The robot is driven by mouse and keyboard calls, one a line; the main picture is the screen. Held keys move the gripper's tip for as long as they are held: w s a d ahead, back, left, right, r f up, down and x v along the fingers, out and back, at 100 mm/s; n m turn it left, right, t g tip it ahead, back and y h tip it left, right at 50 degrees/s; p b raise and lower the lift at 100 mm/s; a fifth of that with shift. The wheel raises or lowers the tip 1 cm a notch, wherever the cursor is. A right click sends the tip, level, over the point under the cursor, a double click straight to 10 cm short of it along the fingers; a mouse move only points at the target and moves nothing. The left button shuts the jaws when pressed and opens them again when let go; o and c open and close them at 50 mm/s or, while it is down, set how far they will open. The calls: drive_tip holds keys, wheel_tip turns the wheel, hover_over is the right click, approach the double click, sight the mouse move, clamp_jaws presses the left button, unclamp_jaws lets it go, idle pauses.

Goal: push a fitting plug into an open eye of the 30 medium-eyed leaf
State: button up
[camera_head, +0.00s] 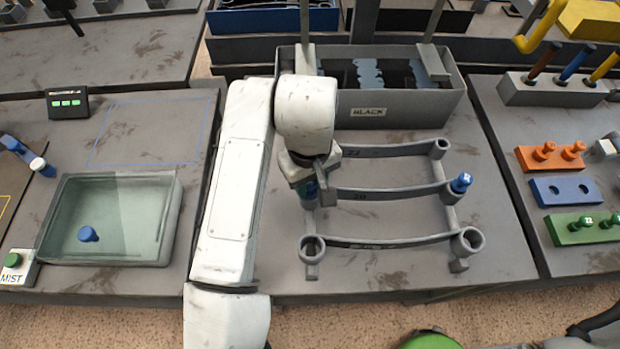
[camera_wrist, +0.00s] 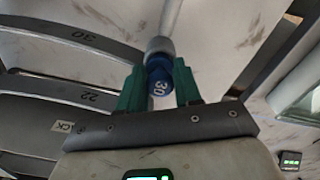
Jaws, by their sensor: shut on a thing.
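The 30 leaf (camera_head: 390,193) is the middle of three grey leaves on the rack. A blue plug (camera_head: 461,182) sits in its right eye. My gripper (camera_head: 308,190) is over its left end, and my arm mostly hides the left eye. In the wrist view, the green fingers of my gripper (camera_wrist: 160,88) are shut on a blue plug (camera_wrist: 159,76) marked 30. The held plug's far end is against a grey eye (camera_wrist: 160,46) at the end of the 30 leaf (camera_wrist: 75,33). I cannot tell how deep it sits.
The 22 leaf (camera_head: 395,149) is behind, and a larger-eyed leaf (camera_head: 390,243) is in front. A grey bin (camera_head: 425,112) marked BLACK stands behind the rack. A glassy tray (camera_head: 172,225) with a blue plug (camera_head: 88,234) is at left. Orange (camera_head: 550,160), blue (camera_head: 546,190) and green (camera_head: 568,232) plug holders are at right.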

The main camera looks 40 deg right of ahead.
drive_tip(key=shift+f, duration=0.2)
drive_tip(key=o, duration=1.5)
drive_tip(key=shift+c, duration=0.2)
drive_tip(key=shift+r, duration=0.15)
drive_tip(key=shift+r+p, duration=2.85)
drive_tip(key=shift+r, duration=0.55)
